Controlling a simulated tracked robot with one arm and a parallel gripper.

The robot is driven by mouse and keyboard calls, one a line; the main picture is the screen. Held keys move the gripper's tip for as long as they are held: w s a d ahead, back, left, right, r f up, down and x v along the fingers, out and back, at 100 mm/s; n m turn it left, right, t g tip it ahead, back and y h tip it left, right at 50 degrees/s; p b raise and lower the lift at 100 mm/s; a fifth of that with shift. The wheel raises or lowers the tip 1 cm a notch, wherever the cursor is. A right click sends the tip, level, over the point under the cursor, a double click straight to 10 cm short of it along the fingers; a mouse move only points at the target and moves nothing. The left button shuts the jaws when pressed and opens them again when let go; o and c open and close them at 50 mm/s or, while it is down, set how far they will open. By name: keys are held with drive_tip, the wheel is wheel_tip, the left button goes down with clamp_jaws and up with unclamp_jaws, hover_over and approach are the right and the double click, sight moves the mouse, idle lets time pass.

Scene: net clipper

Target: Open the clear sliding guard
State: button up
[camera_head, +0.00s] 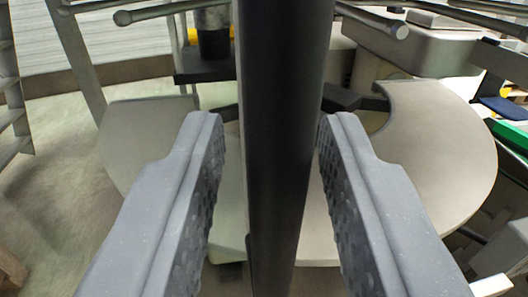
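My gripper (268,120) is open, with one grey finger on each side of a dark upright bar (283,130). The bar runs from the top of the picture to the bottom and stands between the fingers. A gap shows between the left finger and the bar. The right fingertip is very close to the bar; I cannot tell if it touches. The clear sliding guard itself cannot be made out for certain, and I cannot tell whether the bar is part of it.
A pale rounded plate (440,150) with a curved cutout lies behind the bar at right. A similar pale surface (140,150) is at left. Metal rods (372,20) with rounded ends cross the top. A green object (510,136) is at the right edge. Open floor (50,190) shows at left.

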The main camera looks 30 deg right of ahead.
drive_tip(key=shift+f, duration=0.1)
drive_tip(key=shift+s, duration=0.1)
drive_tip(key=shift+s+a, duration=0.2)
drive_tip(key=b+v, duration=0.5)
drive_tip(key=v, duration=0.8)
idle(0.5)
